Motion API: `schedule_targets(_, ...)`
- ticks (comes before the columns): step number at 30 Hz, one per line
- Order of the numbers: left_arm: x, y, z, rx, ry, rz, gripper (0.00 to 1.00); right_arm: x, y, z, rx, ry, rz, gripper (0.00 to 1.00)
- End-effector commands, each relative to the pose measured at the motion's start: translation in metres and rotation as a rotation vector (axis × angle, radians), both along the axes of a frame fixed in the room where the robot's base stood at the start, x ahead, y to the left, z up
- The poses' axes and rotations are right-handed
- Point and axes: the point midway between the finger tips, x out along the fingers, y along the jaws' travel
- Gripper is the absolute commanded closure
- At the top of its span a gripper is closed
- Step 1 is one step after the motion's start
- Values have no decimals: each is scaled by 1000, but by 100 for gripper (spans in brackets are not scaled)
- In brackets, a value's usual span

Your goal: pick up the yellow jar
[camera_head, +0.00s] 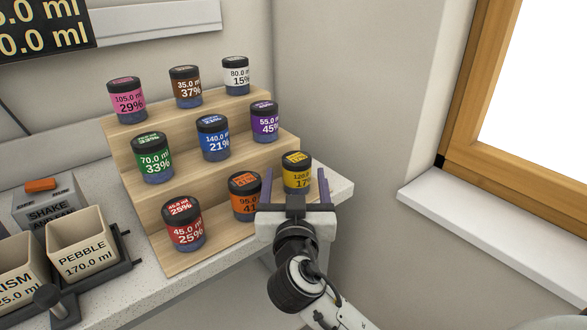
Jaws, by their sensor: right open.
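The yellow jar (297,176) has a black lid with a yellow label and stands upright at the right end of the lowest step of the wooden rack. My right gripper (295,185) reaches up from the bottom of the view. Its two fingers are open, one on each side of the yellow jar in the picture. I cannot tell whether the fingers touch it. My left gripper is not in view.
The stepped wooden rack (222,232) also holds red (183,228), green, blue, purple, pink, brown and white jars. Pebble (82,248) and prism bins stand at the lower left. The counter ends just right of the rack, near the wall and window sill (490,235).

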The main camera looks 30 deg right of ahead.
Motion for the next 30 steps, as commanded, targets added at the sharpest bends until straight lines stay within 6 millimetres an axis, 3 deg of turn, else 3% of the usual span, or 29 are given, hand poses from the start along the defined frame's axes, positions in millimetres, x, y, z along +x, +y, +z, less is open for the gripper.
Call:
schedule_targets(15, -7, 5, 7, 2, 16, 10, 100, 47, -37, 1, -1, 0, -1, 28)
schedule_targets(24, -1, 6, 9, 3, 4, 10, 100, 52, -40, -1, 1, 0, 1, 28)
schedule_targets(26, 0, 6, 9, 4, 3, 10, 100, 52, -40, -1, 1, 0, 1, 35)
schedule_targets(30, 0, 6, 9, 4, 3, 10, 100, 52, -40, -1, 1, 0, 1, 58)
